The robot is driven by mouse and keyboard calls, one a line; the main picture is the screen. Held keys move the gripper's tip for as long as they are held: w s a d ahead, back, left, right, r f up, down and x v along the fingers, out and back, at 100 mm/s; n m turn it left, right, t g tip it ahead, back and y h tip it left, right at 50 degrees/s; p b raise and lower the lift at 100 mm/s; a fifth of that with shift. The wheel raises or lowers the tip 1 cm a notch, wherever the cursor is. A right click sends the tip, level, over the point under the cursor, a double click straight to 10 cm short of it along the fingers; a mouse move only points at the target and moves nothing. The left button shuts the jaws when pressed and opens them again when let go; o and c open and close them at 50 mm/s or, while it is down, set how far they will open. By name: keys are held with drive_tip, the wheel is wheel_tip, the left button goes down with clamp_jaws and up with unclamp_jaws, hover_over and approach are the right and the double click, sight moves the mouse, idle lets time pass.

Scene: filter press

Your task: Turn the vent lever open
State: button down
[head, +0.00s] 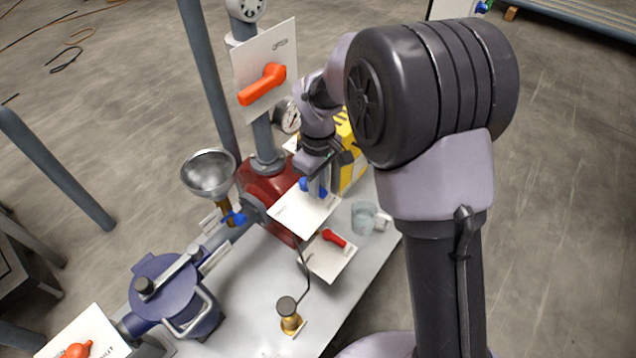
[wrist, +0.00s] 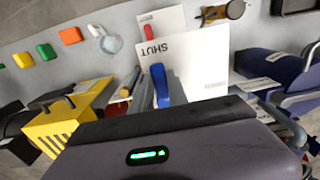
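A blue lever (head: 304,184) stands at a white plate (head: 301,214) beside the red pump-like body. In the wrist view the blue lever (wrist: 160,85) is in front of the plate (wrist: 200,66), which reads SHUT, upside down; its smaller label is too small to read. I cannot confirm from the lettering that this is the vent lever. My gripper (head: 316,186) is down at this lever. In the wrist view its grey fingers (wrist: 158,92) are on either side of the blue handle. Whether they press on it is not clear.
A red lever (head: 334,238) on another plate, a glass beaker (head: 364,217) and a brass knob (head: 289,312) are close by on the bench. A yellow box (head: 349,150), funnel (head: 209,172), small blue lever (head: 236,218) and large orange lever (head: 262,85) surround my arm.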

drive_tip(key=shift+s+m, duration=0.1)
drive_tip(key=shift+m, duration=0.2)
drive_tip(key=shift+s+a+m+b, duration=0.15)
drive_tip(key=shift+a+m, duration=0.8)
drive_tip(key=shift+m, duration=1.9)
drive_tip(key=shift+a+m+b, duration=0.2)
drive_tip(key=shift+a+m, duration=0.7)
drive_tip(key=shift+m, duration=2)
drive_tip(key=shift+s+a+m+b, duration=0.15)
drive_tip(key=shift+a+m, duration=0.8)
drive_tip(key=shift+m, duration=1.9)
drive_tip(key=c, duration=1.3)
unclamp_jaws()
drive_tip(key=shift+r, duration=0.1)
